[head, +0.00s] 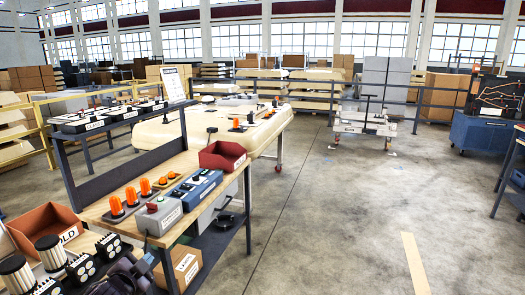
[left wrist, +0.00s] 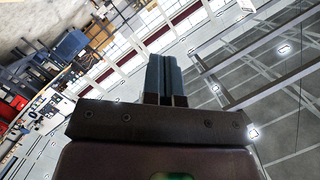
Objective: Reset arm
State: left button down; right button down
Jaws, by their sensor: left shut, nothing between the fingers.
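My left gripper (head: 146,262) is at the bottom left of the head view, dark and partly cut off by the lower edge, in front of the workbench. In the left wrist view its two dark fingers (left wrist: 167,80) lie side by side, shut with nothing between them. That view is tilted and shows windows and ceiling beams beyond the fingers, with no object near the tips. My right gripper is not in view.
A cardboard box (head: 181,266) sits below. Open concrete floor lies right, with a tan strip (head: 415,262).

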pick_arm(q)
jog(key=s+d+f+n+g, duration=0.1)
jog(key=s+f+n, duration=0.2)
jog(key=s, duration=0.7)
jog(key=s+d+f+n+g+y, duration=0.1)
jog(key=s+f+n, duration=0.2)
jog(key=s+f, duration=0.5)
jog(key=s+d+f+n+g, duration=0.1)
jog(key=s+f, duration=0.5)
jog(key=s, duration=0.7)
jog(key=shift+s+d+f+n+g+y, duration=0.3)
jog(key=shift+n+g, duration=0.2)
jog(key=shift+n, duration=0.7)
